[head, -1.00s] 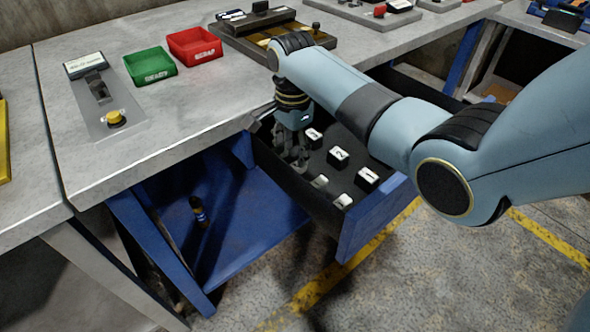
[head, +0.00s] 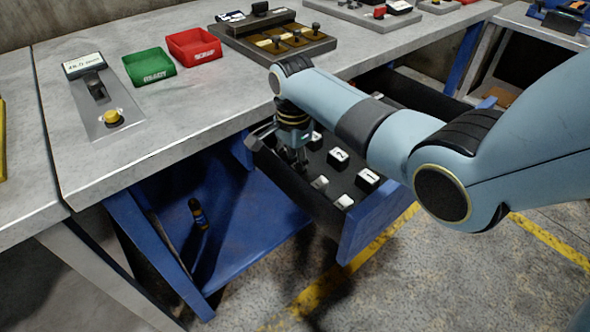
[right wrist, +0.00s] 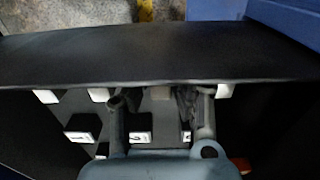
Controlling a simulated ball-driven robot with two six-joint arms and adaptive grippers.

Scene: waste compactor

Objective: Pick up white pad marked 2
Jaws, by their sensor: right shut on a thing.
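My right gripper (head: 298,168) reaches down into the left part of the open drawer. I cannot read a mark on that pad. A dark block with a white face marked 2 (head: 338,157) stands in the row behind, apart from the gripper; it also shows in the right wrist view (right wrist: 140,136). My left gripper is not in view.
The drawer also holds a block marked 1 (head: 368,178) and white pads (head: 344,202) (head: 320,183) along its front side. The blue drawer front (head: 370,222) stands out over the floor. Green (head: 150,66) and red (head: 194,48) trays sit on the bench.

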